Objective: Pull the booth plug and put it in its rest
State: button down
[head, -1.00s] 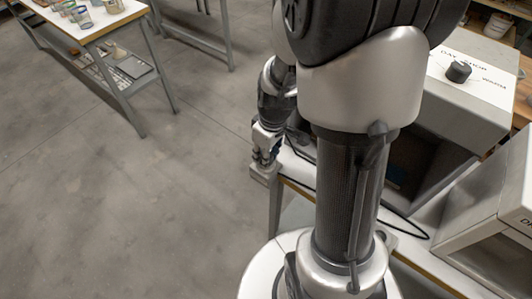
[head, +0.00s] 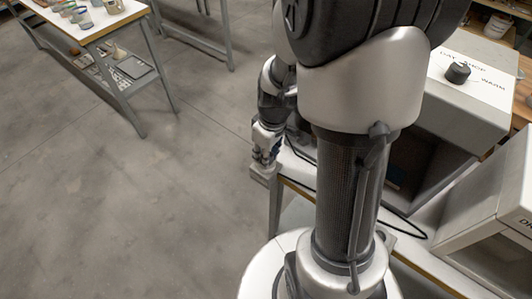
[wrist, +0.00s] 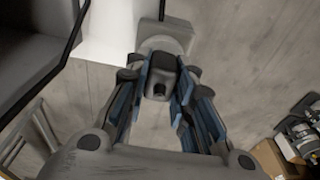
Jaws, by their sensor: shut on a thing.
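My gripper (wrist: 162,84) is shut on the booth plug (wrist: 161,77), a dark grey block with a dark hole in its near end, held between the blue-padded fingers. Just beyond the plug in the wrist view is a light grey rounded fitting (wrist: 166,43) at the edge of the white bench top; I cannot tell whether the plug touches it or sits in it. In the head view my gripper (head: 266,153) is low at the bench's left corner, right above a small grey block (head: 264,172). The plug is too small to make out there.
A grey booth (head: 470,105) with a black knob (head: 457,72) stands on the bench behind my arm. A black cable (head: 412,231) lies on the bench top. A table with cups (head: 140,12) stands at far left. The floor (head: 110,200) left of the bench is clear.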

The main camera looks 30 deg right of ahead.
jog(key=shift+r+p, duration=0.35)
jog(key=shift+r, duration=0.15)
jog(key=shift+r+p, duration=1.1)
jog(key=shift+r, duration=0.4)
jog(key=shift+r, duration=0.1)
notch_tip(320, 180, up, 4)
jog(key=p, duration=0.3)
